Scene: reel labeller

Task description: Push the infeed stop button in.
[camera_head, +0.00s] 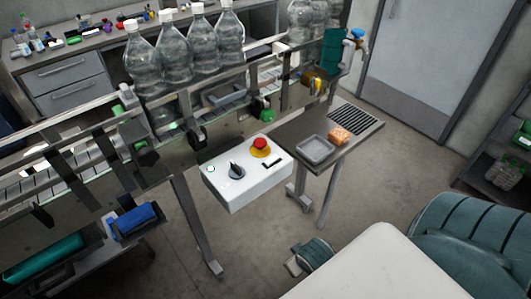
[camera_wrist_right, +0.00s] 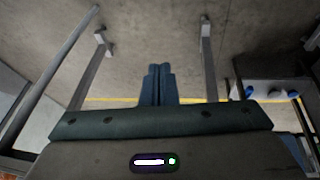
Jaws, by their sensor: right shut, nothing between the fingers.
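A white control box (camera_head: 246,177) is mounted at the front of the conveyor in the head view. A red mushroom button (camera_head: 260,143) on a yellow base stands on its top face, near the back edge. A black rotary knob (camera_head: 236,170), a small pale round button (camera_head: 211,169) and a black slot-like part (camera_head: 271,163) share that face. No label for the infeed stop can be read. My right gripper (camera_wrist_right: 159,68) shows in the right wrist view, with its blue fingers together and empty over the floor. It touches nothing there. My left gripper is in neither view.
Clear bottles (camera_head: 172,60) stand on the conveyor behind the box. Metal legs stand below. The floor in front is mostly open.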

